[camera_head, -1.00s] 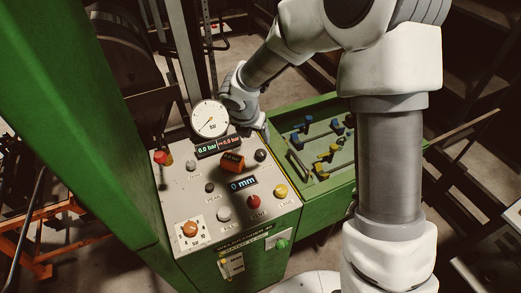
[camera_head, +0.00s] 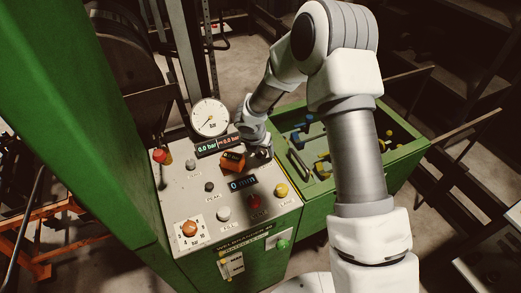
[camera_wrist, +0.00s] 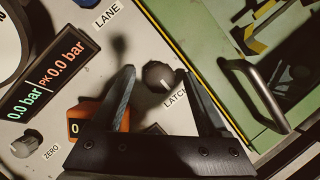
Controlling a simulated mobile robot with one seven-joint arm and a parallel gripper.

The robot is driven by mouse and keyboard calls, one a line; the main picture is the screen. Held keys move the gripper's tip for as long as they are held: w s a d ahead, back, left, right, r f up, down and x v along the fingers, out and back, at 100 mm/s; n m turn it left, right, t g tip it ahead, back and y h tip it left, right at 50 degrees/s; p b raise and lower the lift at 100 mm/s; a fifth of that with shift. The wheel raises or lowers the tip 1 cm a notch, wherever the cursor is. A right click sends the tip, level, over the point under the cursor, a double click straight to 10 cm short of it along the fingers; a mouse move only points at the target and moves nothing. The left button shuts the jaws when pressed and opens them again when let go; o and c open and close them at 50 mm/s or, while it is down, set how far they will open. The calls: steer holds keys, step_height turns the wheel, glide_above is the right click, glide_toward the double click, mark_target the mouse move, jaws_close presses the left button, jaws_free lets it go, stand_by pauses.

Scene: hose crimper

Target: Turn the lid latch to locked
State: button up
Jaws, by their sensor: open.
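The latch knob (camera_wrist: 158,76) is a small round dark knob on the grey panel, with a partly covered label starting "LATC" beside it. In the wrist view it shows between the two fingers of my gripper (camera_wrist: 157,72). The fingers are spread, with a gap on each side of the knob, so I see no grip on it. In the head view my gripper (camera_head: 262,152) is at the panel's right edge and hides the knob. I cannot tell which position the latch points to.
An orange block-like control (camera_head: 232,161) sits close left of my gripper. Nearby are the pressure display (camera_wrist: 45,75), the round gauge (camera_head: 210,118) and several buttons. Right of the panel is a green bin (camera_head: 405,160) with loose parts and a metal handle (camera_wrist: 262,95).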

steer(key=shift+c, duration=0.3)
jaws_close()
steer(key=shift+a+m, duration=0.1)
steer(key=shift+m, duration=0.3)
steer(key=m+h+b, duration=0.1)
steer(key=m, duration=0.2)
steer(key=shift+g, duration=0.4)
steer(key=m, duration=0.2)
steer(key=m+g+h+b, duration=0.1)
steer(key=m, duration=0.2)
steer(key=shift+w+a+g, duration=0.15)
steer(key=shift+w+g, duration=0.05)
steer(key=shift+g, duration=0.1)
steer(key=m+g+b, duration=0.1)
steer(key=m, duration=0.3)
steer(key=shift+w+m+g+h+b, duration=0.1)
steer(key=shift+m+g+h+b, duration=0.2)
steer(key=shift+m+g+b, duration=0.1)
steer(key=m, duration=0.2)
steer(key=m+g, duration=0.1)
steer(key=m, duration=0.1)
steer(key=shift+w+g+b, duration=0.1)
steer(key=shift+g+b, duration=0.2)
steer(key=shift+b, duration=0.05)
steer(key=shift+m, duration=0.3)
